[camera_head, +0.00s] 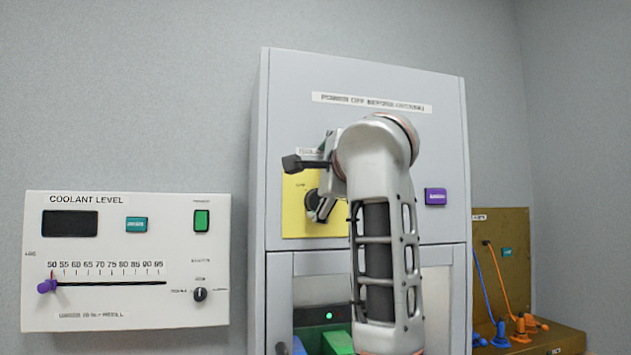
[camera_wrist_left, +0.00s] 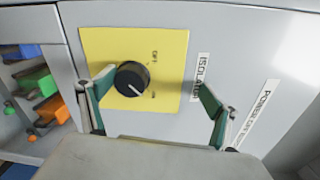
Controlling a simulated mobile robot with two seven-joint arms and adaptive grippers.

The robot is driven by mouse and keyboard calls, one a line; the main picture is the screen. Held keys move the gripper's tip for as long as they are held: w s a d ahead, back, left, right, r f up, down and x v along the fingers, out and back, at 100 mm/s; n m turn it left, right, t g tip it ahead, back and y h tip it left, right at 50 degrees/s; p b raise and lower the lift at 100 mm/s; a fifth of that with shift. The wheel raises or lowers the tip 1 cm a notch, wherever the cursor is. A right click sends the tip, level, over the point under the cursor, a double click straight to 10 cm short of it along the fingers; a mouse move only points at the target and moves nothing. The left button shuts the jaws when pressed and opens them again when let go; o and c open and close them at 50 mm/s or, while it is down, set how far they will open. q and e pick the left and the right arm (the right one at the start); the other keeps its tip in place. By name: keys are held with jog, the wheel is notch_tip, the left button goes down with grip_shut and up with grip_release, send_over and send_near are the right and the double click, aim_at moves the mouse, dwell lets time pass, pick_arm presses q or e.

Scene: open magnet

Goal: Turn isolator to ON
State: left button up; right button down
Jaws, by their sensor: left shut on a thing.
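The isolator knob (camera_wrist_left: 132,79) is round and black, on a yellow plate (camera_wrist_left: 175,50) on the grey cabinet front. Its pale pointer line slants to the lower right in the left wrist view, toward the lower of two small labels; the upper reads OFF. In the head view the knob (camera_head: 311,201) is partly hidden by my left gripper (camera_head: 322,207). My right gripper is not in view.
A white coolant panel (camera_head: 126,315) with a slider hangs left of the cabinet (camera_head: 290,75). A purple button (camera_head: 435,196) is right of my arm. Below are cubbies with coloured bins (camera_head: 338,342). A brown cable panel (camera_head: 515,225) stands at right.

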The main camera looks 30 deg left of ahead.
pick_arm(q)
jog(key=s+d, duration=0.1)
jog(key=d+r, duration=0.1)
jog(key=shift+s+d+r, duration=0.15)
jog(key=shift+s+d, duration=0.2)
jog(key=shift+d, duration=0.05)
jog(key=shift+c, duration=0.8)
jog(key=shift+s+d+r+t, duration=0.15)
jog(key=shift+s+d+t, duration=0.15)
jog(key=shift+s+d, duration=0.8)
jog(key=c, duration=0.5)
jog(key=shift+s+d+f, duration=0.3)
jog(key=shift+d, duration=0.15)
jog(key=shift+s+d+f, duration=0.25)
jog(key=shift+d, duration=0.2)
jog(key=shift+c, duration=0.2)
jog(key=shift+s, duration=0.1)
jog(key=shift+r, duration=0.1)
